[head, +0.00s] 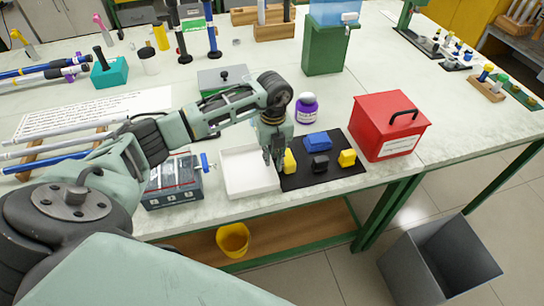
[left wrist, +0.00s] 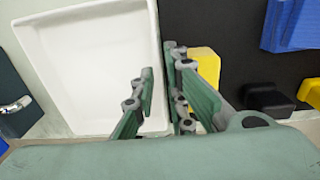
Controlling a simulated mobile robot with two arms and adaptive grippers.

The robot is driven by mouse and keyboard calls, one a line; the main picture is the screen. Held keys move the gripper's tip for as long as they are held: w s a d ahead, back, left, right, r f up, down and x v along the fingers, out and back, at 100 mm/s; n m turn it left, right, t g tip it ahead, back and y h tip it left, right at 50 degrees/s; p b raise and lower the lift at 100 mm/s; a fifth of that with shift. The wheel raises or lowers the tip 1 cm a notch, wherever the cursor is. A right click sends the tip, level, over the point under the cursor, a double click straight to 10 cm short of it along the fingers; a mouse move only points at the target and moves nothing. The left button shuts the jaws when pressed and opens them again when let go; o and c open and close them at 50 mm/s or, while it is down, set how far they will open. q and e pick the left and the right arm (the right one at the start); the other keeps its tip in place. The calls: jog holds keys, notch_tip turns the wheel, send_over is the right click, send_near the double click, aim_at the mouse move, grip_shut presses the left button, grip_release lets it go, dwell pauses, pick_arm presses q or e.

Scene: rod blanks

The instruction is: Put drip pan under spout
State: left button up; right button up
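The drip pan is a shallow white square tray (head: 237,185) lying near the table's front edge. My left gripper (head: 273,160) is at its right side, pointing down. In the left wrist view the gripper (left wrist: 160,95) is open; its fingers are on either side of the right wall of the tray (left wrist: 95,75), one over the inside and one toward the black mat. I cannot tell whether they touch it. A blue clear tank (head: 333,10) with a small white spout (head: 350,16) sits on a green stand (head: 325,50) at the back. My right gripper is not in view.
The black mat (head: 335,174) right of the tray holds yellow blocks (head: 347,157), a blue block (head: 318,140) and a black one (head: 320,163). A dark metal box (head: 173,185) with a blue knob stands left. A purple bottle (head: 306,108) and red box (head: 390,125) stand behind and right.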

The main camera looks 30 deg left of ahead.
pick_arm(q)
notch_tip(320, 180, up, 12)
jog(key=b, duration=0.2)
jog(key=shift+r, duration=0.15)
dwell(0.5)
